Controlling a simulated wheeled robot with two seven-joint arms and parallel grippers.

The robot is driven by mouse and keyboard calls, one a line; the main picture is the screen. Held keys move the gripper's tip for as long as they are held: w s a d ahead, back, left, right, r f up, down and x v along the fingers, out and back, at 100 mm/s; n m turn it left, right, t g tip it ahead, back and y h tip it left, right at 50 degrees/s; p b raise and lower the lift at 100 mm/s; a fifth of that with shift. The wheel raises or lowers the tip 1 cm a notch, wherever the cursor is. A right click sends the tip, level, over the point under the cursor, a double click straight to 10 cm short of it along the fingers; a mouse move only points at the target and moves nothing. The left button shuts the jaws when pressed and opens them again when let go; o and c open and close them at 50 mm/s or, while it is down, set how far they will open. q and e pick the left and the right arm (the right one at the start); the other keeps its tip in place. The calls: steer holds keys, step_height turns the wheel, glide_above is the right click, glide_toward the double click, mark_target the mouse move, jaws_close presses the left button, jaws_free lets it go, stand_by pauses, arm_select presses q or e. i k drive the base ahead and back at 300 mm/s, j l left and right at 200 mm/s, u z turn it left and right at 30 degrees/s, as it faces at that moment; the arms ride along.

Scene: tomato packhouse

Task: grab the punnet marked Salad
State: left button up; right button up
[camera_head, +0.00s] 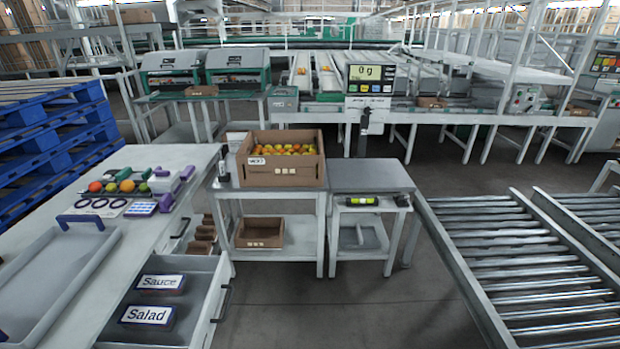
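The punnet marked Salad (147,315) lies in the front part of an open grey drawer (209,303) at the lower left of the head view. Its white label with black letters faces me and hides most of its body. A second punnet, marked Sauce (161,283), lies just behind it in the same drawer, with a small gap between them. Both look dark-sided and low. Neither of my grippers shows in this view.
A grey tray with blue handles (98,258) sits on the bench left of the drawer. Tomatoes, cards and purple-grey devices lie farther back there. A cardboard box of tomatoes (283,175) stands on a table beyond. Floor right of the drawer is clear up to a roller conveyor (520,258).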

mark_target(134, 316)
steer(key=u, duration=1.3)
